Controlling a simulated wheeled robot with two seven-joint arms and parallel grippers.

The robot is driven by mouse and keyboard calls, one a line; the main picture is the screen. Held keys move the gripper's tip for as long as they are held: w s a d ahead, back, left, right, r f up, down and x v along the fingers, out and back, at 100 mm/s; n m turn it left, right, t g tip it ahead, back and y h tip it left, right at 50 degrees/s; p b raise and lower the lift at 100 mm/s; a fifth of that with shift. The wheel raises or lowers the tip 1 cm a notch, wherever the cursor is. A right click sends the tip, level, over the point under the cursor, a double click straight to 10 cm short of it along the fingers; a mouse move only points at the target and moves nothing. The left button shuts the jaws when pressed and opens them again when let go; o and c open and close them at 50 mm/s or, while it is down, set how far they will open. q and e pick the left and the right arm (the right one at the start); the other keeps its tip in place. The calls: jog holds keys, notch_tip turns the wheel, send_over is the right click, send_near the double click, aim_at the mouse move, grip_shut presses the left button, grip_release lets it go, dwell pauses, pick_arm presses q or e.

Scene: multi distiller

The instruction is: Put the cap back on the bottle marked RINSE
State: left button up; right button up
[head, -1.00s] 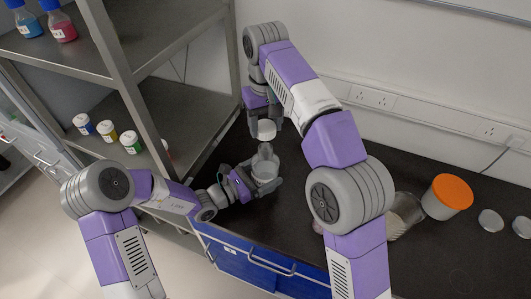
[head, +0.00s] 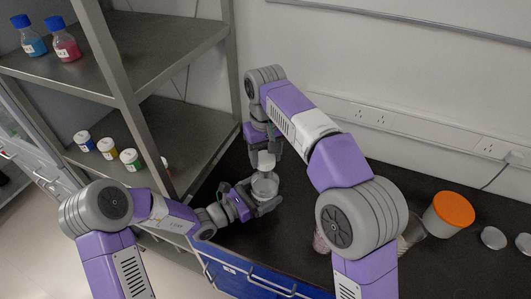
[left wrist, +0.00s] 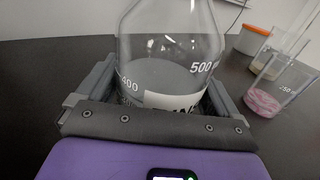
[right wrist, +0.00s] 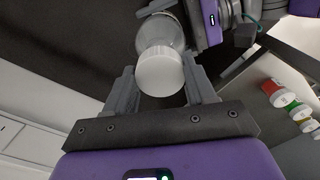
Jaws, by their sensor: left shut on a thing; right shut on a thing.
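The clear glass bottle (left wrist: 170,60) stands in my left gripper (left wrist: 150,100), which is shut around its body. Its white label shows only part of its lettering, so I cannot read the whole word. In the head view the bottle (head: 265,187) is upright near the table's left end. The white cap (right wrist: 160,72) is between the fingers of my right gripper (right wrist: 160,90), which is shut on it. In the head view the cap (head: 266,160) is right above the bottle, at its neck. I cannot tell if it touches or is seated on the rim.
A glass beaker with pink contents (left wrist: 270,98) and a tub with an orange lid (head: 453,208) stand to the right on the dark table. Two pale discs (head: 494,238) lie beyond. A metal shelf (head: 110,70) with small jars and blue-capped bottles stands at left.

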jog(key=shift+f, duration=0.7)
jog(key=shift+f, duration=0.55)
